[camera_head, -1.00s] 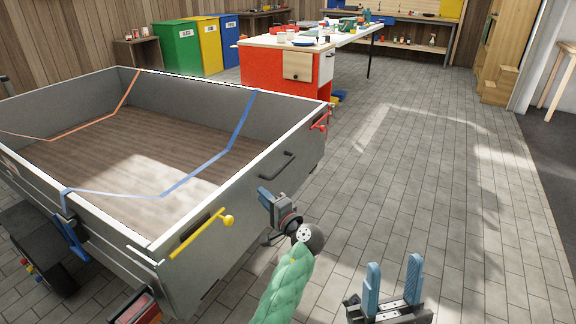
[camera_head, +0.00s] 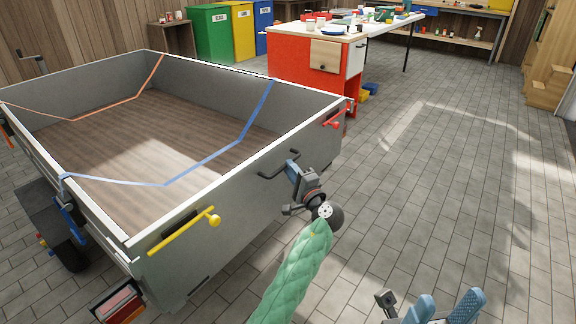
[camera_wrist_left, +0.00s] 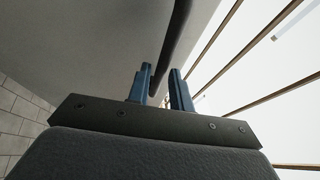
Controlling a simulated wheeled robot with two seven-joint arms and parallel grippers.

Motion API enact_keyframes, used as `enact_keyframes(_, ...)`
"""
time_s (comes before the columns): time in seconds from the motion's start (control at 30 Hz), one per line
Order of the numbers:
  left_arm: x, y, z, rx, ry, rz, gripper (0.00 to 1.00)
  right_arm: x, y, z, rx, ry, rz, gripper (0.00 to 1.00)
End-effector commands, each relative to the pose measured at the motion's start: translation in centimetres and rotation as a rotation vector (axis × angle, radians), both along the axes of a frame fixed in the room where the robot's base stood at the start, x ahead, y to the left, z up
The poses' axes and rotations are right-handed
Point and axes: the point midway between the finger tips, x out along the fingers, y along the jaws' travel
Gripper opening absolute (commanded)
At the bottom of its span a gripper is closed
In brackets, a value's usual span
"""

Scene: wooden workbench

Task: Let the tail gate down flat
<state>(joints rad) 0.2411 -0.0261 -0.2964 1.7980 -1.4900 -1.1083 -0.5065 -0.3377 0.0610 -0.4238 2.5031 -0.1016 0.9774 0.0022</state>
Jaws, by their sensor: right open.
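The grey tail gate (camera_head: 240,212) of the trailer stands upright, closing the trailer's near end. Its dark handle (camera_head: 266,176) sits near the middle of its outer face. A yellow latch lever (camera_head: 180,232) is at the gate's left end and a red latch lever (camera_head: 335,121) at its right end. My left gripper (camera_head: 291,166) is at the handle. In the left wrist view its two blue fingers (camera_wrist_left: 160,88) are apart, with the dark handle bar (camera_wrist_left: 174,45) running down into the gap between them. My right gripper (camera_head: 444,306) is open and empty at the bottom right, away from the trailer.
The trailer bed (camera_head: 130,150) is empty, with an orange strap (camera_head: 115,108) and a blue strap (camera_head: 205,160) across it. A red cabinet (camera_head: 300,75) stands behind the trailer. The paved floor (camera_head: 440,180) to the right is clear.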

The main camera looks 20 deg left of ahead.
Motion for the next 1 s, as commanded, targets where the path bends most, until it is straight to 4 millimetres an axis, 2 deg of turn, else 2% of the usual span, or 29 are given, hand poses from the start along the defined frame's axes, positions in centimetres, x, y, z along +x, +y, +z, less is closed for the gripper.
enact_keyframes(0.2, 1.6, 1.7, 0.4, -0.001, -0.001, 0.001, 0.22, 0.0, 0.1, -0.1, 0.002, 0.000, 0.006, 0.44)
enact_keyframes(0.57, 2.0, 2.2, 0.5, -0.001, -0.001, 0.000, 0.22, 0.0, 0.1, -0.1, 0.002, 0.000, 0.009, 0.44)
enact_keyframes(0.6, 2.0, 2.1, 0.5, -0.001, -0.001, 0.000, 0.20, 0.0, 0.1, -0.1, 0.003, -0.001, 0.009, 0.44)
enact_keyframes(0.7, 2.0, 2.1, 0.5, -0.001, 0.000, 0.000, 0.00, 0.0, 0.1, -0.1, 0.003, -0.001, 0.008, 0.44)
enact_keyframes(1.0, 1.9, 2.0, 0.4, 0.004, -0.001, 0.000, 0.00, 0.0, 0.1, -0.3, 0.003, -0.001, 0.008, 0.44)
